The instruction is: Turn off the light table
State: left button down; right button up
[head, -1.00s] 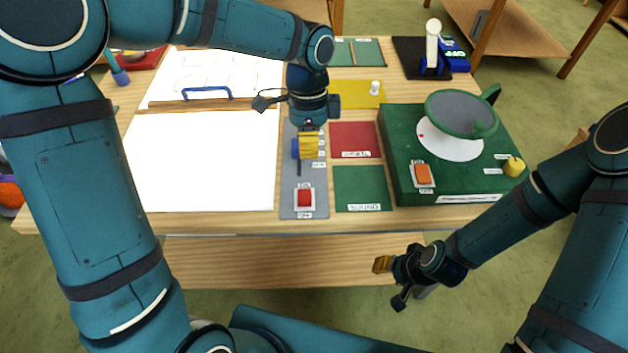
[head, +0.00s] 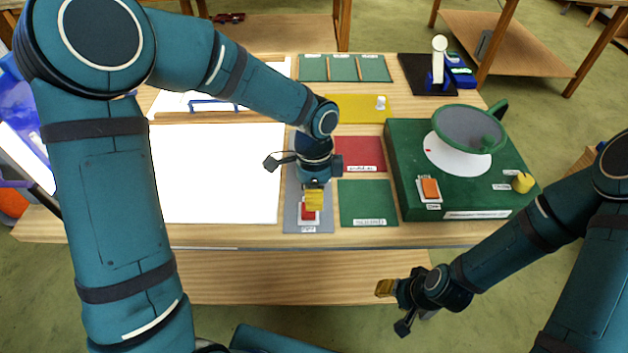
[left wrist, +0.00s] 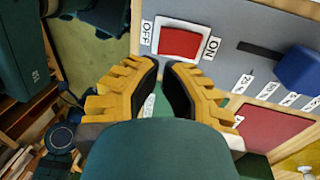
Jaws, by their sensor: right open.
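The light table's panel (head: 215,175) is bright white at the left of the bench. Its red rocker switch (head: 308,214) sits on a grey strip (head: 293,215) to the right of the panel. In the left wrist view the rocker (left wrist: 180,42) lies between OFF and ON labels, just beyond the fingertips. My left gripper (head: 314,205) is over the switch and partly hides it; contact cannot be told. Its yellow fingers (left wrist: 163,75) are slightly apart with nothing between them. A blue slider knob (left wrist: 300,68) is beside the rocker. My right gripper (head: 386,288) is open before the bench's front edge.
A green box (head: 405,160) with an orange switch (head: 430,188), a round grey disc (head: 468,128) and a yellow knob (head: 523,183) stands at the right. Red (head: 362,152), green (head: 367,203) and yellow (head: 350,106) mats lie between. A blue handle (head: 215,104) is behind the panel.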

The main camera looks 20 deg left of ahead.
aim_at(314, 217)
pick_arm(q)
jog(key=shift+s+d+f+b, duration=0.1)
jog(key=shift+s+f+b, duration=0.1)
jog(key=shift+f, duration=0.75)
jog(key=shift+s+f+b, duration=0.1)
jog(key=shift+s+f, duration=0.05)
jog(key=shift+f, duration=0.8)
jog(key=b, duration=0.2)
jog(key=f+t+b, duration=0.1)
jog(key=b, duration=0.1)
jog(key=shift+s+d+f+t, duration=0.1)
jog(key=shift+s+f+t, duration=0.15)
jog(key=shift+s+t, duration=0.05)
jog(key=shift+s+f+t+y+b, duration=0.1)
jog(key=shift+s+t+y+b, duration=0.25)
jog(key=shift+b, duration=0.3)
jog(key=shift+w, duration=0.1)
